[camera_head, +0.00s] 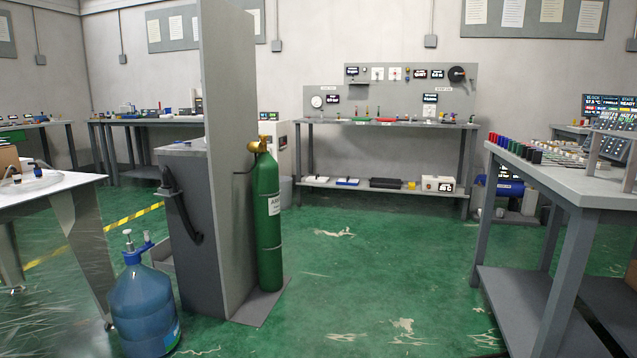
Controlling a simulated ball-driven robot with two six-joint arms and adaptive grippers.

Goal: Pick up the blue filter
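No gripper of mine shows in the head view.
The grey table (570,183) at right also bears many small parts and a screen (608,108). A green gas cylinder (266,215) stands by a grey partition (228,150) left of centre. A blue jug (144,308) is on the floor. Green floor (390,270) between is clear.

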